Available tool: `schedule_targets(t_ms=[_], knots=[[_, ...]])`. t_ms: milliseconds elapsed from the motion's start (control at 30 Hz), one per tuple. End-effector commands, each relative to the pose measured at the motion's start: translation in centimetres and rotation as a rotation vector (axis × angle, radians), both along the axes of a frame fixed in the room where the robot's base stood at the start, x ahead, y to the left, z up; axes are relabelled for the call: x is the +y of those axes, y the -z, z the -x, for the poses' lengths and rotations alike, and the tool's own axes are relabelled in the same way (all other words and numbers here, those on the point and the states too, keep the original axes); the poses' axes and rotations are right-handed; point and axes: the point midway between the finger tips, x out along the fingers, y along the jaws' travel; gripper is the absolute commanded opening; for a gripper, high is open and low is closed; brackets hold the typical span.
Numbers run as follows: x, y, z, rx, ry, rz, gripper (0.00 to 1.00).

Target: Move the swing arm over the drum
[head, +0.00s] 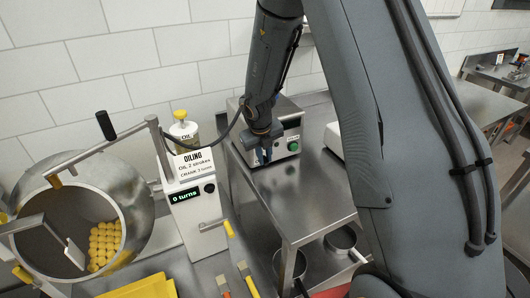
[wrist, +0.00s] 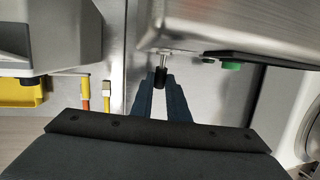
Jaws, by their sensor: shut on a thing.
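The drum (head: 65,212) is a steel tub at the left of the head view, tilted open, with yellow gummies inside. The swing arm (head: 100,150) is a flat metal bar on a post, with a black grip (head: 105,125) standing up; it reaches across the drum's upper rim. My gripper (head: 264,153) is well right of the drum, at the front of a steel box. In the wrist view my gripper (wrist: 160,80) is shut on a small black knob (wrist: 160,77) on a metal stem at the steel box.
The oiling station (head: 192,210) reads "0 turns" and has a yellow-handled crank (head: 228,228). An oil bottle (head: 184,130) stands behind its sign. A yellow tray (head: 145,289) lies at the bottom.

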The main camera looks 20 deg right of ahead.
Motion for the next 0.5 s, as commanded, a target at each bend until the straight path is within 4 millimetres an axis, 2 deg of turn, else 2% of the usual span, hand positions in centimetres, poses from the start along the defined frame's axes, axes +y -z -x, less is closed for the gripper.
schedule_targets(t_ms=[500], knots=[[0.16, -0.90, -0.62, 0.175, 0.000, 0.035, 0.00]])
